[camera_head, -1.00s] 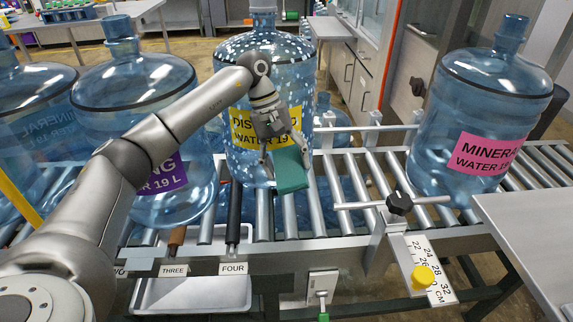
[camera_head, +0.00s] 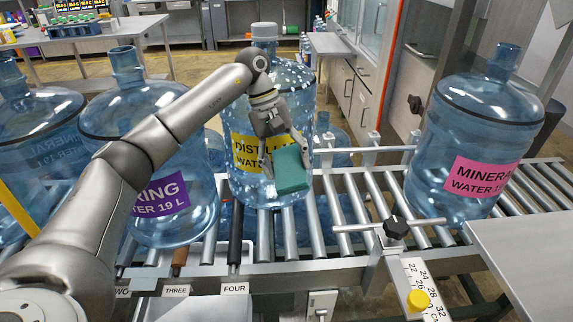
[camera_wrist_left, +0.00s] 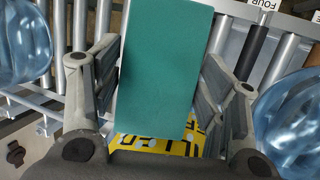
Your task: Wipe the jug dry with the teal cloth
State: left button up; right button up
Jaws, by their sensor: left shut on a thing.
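The jug with the yellow DISTILLED WATER label (camera_head: 244,188) stands upright on the roller conveyor in the head view, with pale droplets on its wall. My left gripper (camera_head: 284,154) is shut on the teal cloth (camera_head: 291,172), a folded block, in front of the jug's lower right side. The cloth and fingers cover the right part of the label. In the left wrist view the cloth (camera_wrist_left: 165,72) lies between the two fingers, with part of the yellow label (camera_wrist_left: 155,146) below it. I cannot tell whether the cloth touches the jug. My right gripper is not in view.
A jug with a purple label (camera_head: 150,200) stands close on the left. A MINERAL WATER jug (camera_head: 470,150) stands further right on the rollers. A clamp with a black knob (camera_head: 396,228) and a ruler (camera_head: 428,292) sit at the conveyor's front edge.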

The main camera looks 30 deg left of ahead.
aim_at(294, 183)
pick_arm(q)
notch_tip(294, 183, up, 2)
jog(key=shift+p, duration=0.4)
jog(key=shift+a+f+b, duration=0.65)
jog(key=shift+f+b, duration=3.65)
jog(key=shift+f, duration=1.3)
jog(key=shift+s+r+p, duration=0.15)
jog(key=shift+r+p, duration=0.5)
jog(key=shift+r, duration=0.35)
jog(key=shift+s+r+p, duration=0.1)
jog(key=shift+r+p, duration=0.5)
jog(key=shift+r, duration=0.4)
jog(key=shift+w+a+r+p, duration=0.1)
jog(key=shift+a+r+p, duration=0.05)
jog(key=shift+r+p, duration=1.4)
jog(key=shift+w+a+r+p, duration=0.1)
jog(key=shift+r+p, duration=0.8)
jog(key=shift+r, duration=1.2)
jog(key=shift+f, duration=0.1)
jog(key=shift+s+d+f+b, duration=0.15)
jog(key=shift+s+d+b, duration=0.15)
jog(key=shift+d+b, duration=0.1)
jog(key=shift+s+d+b, duration=0.65)
jog(key=shift+s+d, duration=1)
jog(key=shift+d, duration=0.25)
